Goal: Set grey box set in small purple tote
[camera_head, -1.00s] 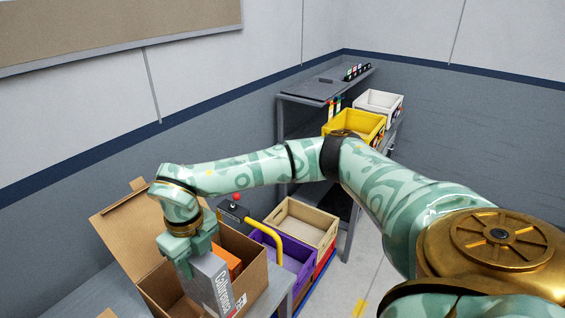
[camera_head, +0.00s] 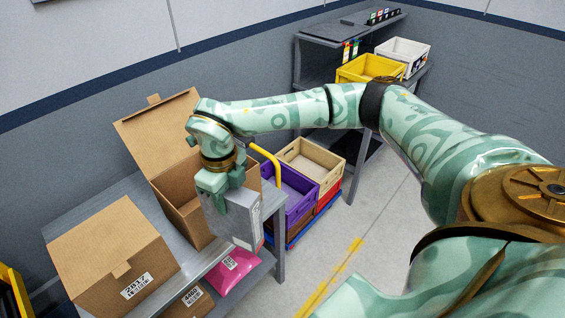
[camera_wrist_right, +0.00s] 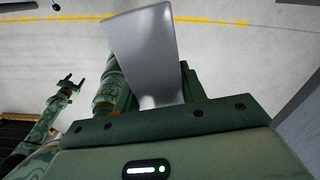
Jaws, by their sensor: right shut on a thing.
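My right gripper (camera_head: 226,190) points down and is shut on the grey box set (camera_head: 240,222), a grey box with printing on its lower part. The box hangs upright in front of the open cardboard carton (camera_head: 184,215). In the right wrist view the box (camera_wrist_right: 147,55) shows as a plain grey face beyond the gripper. The small purple tote (camera_head: 273,200) stands right of the held box, beyond the table's end; its visible inside looks empty. My left gripper (camera_wrist_right: 68,84) is small in the right wrist view, its fingers apart and empty.
A closed carton (camera_head: 105,250) stands on the table at left. A pink package (camera_head: 232,272) lies on the lower shelf. A tan tote (camera_head: 312,163) sits behind the purple one, near a yellow curved bar (camera_head: 266,158). Yellow (camera_head: 368,72) and white (camera_head: 405,52) bins stand on the rack.

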